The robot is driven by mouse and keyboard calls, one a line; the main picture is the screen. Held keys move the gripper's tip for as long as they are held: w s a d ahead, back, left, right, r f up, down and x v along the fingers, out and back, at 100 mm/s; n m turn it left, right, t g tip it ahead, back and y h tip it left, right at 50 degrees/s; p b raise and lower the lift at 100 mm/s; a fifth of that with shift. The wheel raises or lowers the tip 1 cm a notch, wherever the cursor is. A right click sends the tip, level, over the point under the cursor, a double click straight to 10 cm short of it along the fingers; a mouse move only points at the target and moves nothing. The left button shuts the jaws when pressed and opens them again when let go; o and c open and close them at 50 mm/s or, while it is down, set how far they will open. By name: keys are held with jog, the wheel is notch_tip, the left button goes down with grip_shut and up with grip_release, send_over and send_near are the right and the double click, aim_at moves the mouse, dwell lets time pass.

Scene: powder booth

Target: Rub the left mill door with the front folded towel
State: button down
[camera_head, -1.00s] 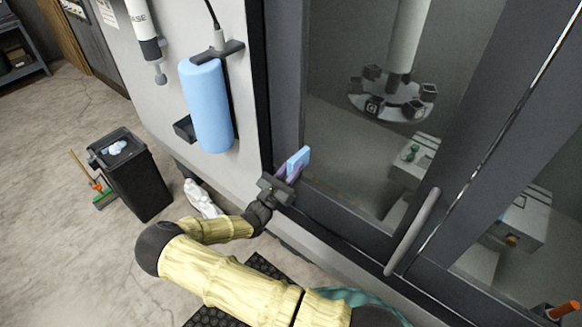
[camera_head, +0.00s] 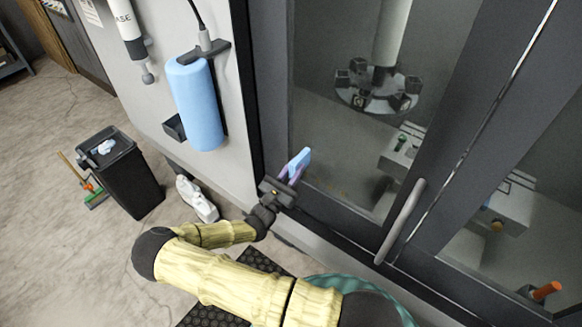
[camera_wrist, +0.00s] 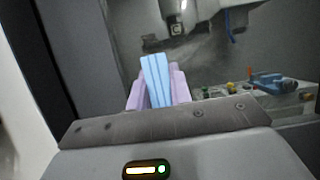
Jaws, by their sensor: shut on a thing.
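My gripper (camera_head: 286,181) is shut on the folded towel (camera_head: 299,164), which is light blue. In the wrist view the towel (camera_wrist: 157,80) stands up between the two lilac fingers (camera_wrist: 158,92). The left mill door (camera_head: 272,90) has a dark grey frame around a large window. My gripper and the towel are in front of the lower left part of this door. I cannot tell whether the towel touches the door. Through the glass, the wrist view shows the machine's inside.
A door handle (camera_head: 401,222) slants at the door's right side. A blue roll (camera_head: 197,104) hangs on the light wall to the left. A black bin (camera_head: 122,173) and a white object (camera_head: 197,199) are on the floor at left. Open floor lies further left.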

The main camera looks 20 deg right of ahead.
jog(key=shift+s+d, duration=0.85)
jog(key=shift+s, duration=0.25)
jog(key=shift+s, duration=0.1)
jog(key=shift+s+d, duration=0.55)
jog(key=shift+s, duration=0.15)
jog(key=shift+s+d, duration=0.5)
jog(key=shift+s, duration=0.2)
jog(key=shift+s, duration=0.1)
jog(key=shift+s+d, duration=1.05)
jog(key=shift+s, duration=0.3)
jog(key=shift+r, duration=0.7)
jog(key=shift+a, duration=0.1)
